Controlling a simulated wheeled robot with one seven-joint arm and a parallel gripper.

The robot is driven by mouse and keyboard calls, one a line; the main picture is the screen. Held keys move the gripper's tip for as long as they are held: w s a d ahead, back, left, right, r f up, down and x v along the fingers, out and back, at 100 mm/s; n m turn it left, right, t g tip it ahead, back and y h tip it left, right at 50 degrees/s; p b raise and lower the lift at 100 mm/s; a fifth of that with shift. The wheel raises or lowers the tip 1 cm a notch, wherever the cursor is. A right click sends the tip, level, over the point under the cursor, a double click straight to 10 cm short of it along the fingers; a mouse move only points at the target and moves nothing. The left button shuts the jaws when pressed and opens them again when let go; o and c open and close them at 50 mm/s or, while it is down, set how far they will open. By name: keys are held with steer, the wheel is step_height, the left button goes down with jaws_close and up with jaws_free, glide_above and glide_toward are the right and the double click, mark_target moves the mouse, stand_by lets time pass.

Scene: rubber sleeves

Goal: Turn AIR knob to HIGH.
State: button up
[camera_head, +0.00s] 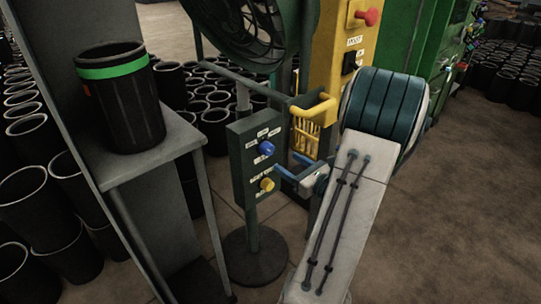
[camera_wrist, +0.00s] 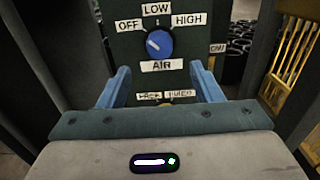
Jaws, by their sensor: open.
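The blue AIR knob (camera_wrist: 159,44) is on a dark green control panel (camera_head: 240,180), and it also shows in the head view (camera_head: 266,148). Labels OFF, LOW and HIGH sit above it from left to right, and AIR sits below. The knob's pale pointer mark slants up and left, toward OFF. My gripper (camera_wrist: 159,68) is open and empty, with one blue finger low on either side of the knob and no contact visible. In the head view my gripper (camera_head: 293,165) is in front of the panel, to the right of and slightly below the knob.
A yellow knob (camera_head: 267,184) is lower on the panel, mostly hidden in the wrist view. A yellow basket (camera_head: 313,128) is right of the panel. A grey table (camera_head: 160,155) with a black bin (camera_head: 118,112) stands left. Black sleeves crowd the floor behind.

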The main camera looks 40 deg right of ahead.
mark_target(271, 152)
steer(key=w, duration=0.3)
steer(key=w+b, duration=0.1)
steer(key=w, duration=0.4)
steer(key=shift+w+a, duration=0.3)
steer(key=shift+a, duration=0.05)
steer(key=c, duration=1)
